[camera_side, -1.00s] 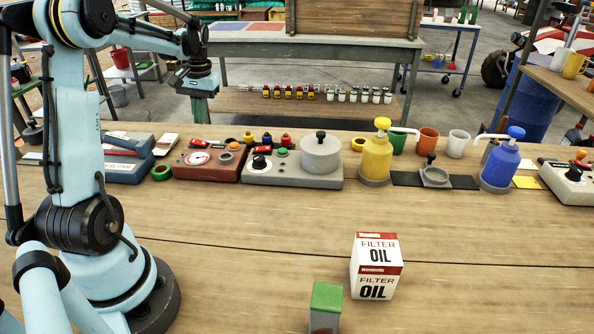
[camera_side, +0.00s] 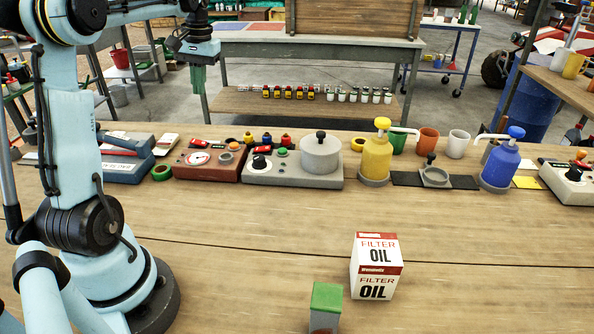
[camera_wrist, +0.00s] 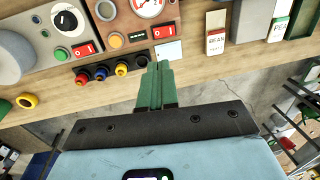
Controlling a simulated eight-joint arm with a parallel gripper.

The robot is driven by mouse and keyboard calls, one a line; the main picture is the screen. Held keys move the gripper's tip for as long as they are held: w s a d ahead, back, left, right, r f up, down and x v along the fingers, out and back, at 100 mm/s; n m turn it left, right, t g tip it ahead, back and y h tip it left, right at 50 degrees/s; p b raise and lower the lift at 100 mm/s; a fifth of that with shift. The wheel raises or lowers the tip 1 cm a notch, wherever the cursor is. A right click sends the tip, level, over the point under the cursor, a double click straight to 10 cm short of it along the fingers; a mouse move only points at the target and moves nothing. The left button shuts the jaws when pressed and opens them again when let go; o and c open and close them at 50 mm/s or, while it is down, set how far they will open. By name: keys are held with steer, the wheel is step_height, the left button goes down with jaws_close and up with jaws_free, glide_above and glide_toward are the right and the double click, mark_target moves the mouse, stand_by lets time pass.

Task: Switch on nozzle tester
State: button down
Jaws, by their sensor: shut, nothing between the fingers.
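The red-brown box with a round dial gauge, which looks like the nozzle tester (camera_side: 182,172), stands toward the back left of the bench. In the wrist view the tester (camera_wrist: 112,14) is at the top, with a red switch (camera_wrist: 164,32) on its panel. Whether the switch is on or off I cannot tell. My gripper (camera_side: 198,90) is raised behind the bench's far edge, above and apart from the tester. In the wrist view my gripper (camera_wrist: 155,66) has its green fingers together and empty, overlapping the bench edge.
A grey unit (camera_side: 258,174) with a pot, knob and red switch stands right of the tester. Small coloured-top items (camera_wrist: 101,73) sit in a row near the bench's far edge. A blue case (camera_side: 125,165) is to the left.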

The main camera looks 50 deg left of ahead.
mark_target(195, 141)
steer(key=shift+s+a+r, duration=0.15)
steer(key=shift+s+a, duration=0.15)
steer(key=shift+s, duration=0.1)
steer(key=f, duration=0.4)
steer(key=s+a+f, duration=0.1)
steer(key=f, duration=0.4)
steer(key=s+a+f, duration=0.1)
steer(key=f, duration=0.3)
steer(key=shift+f, duration=0.4)
steer(key=shift+f, duration=0.3)
